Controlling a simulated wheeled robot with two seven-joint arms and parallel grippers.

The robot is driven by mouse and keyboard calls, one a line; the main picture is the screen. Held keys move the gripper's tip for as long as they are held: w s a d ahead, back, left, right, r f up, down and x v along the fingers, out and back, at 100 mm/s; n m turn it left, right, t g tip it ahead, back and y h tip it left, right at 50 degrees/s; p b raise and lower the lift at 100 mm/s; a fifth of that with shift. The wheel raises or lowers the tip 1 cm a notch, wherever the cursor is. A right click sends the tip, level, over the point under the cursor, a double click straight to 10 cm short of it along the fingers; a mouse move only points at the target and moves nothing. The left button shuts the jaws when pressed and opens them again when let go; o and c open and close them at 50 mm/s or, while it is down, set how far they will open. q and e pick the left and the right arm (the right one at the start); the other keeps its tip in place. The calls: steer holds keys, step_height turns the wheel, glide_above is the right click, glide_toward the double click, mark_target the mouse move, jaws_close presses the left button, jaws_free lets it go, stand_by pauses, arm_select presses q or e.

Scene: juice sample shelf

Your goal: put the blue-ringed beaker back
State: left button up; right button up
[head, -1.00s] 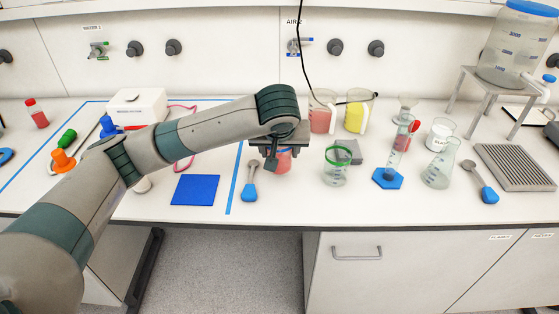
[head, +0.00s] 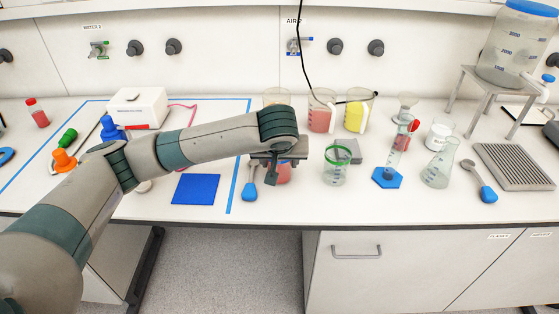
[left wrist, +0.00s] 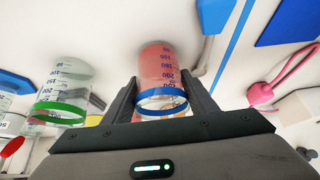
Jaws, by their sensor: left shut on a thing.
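The blue-ringed beaker (left wrist: 161,68), with pink-red liquid, stands between the fingers of my left gripper (left wrist: 163,92) in the left wrist view. The gripper is shut on it near the blue ring. In the head view the beaker (head: 284,174) is partly hidden behind my left gripper (head: 276,168), near the front of the bench. I cannot tell whether its base touches the bench. The green-ringed beaker (head: 336,170) stands clear to its right; it also shows in the left wrist view (left wrist: 62,92). My right gripper is not in view.
A blue-handled spoon (head: 250,182) lies just left of the held beaker. A blue mat (head: 196,189) lies inside the blue tape outline (head: 238,165). Red (head: 320,118) and yellow (head: 355,115) jugs stand behind. A cylinder with a blue base (head: 388,177) stands to the right.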

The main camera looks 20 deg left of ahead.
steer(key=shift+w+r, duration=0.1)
arm_select(q)
steer(key=o, duration=1.4)
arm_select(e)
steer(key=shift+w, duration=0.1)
arm_select(q)
steer(key=shift+s+d+r, duration=0.1)
steer(key=shift+s+r, duration=0.15)
steer(key=shift+r, duration=0.2)
steer(key=shift+v, duration=5.55)
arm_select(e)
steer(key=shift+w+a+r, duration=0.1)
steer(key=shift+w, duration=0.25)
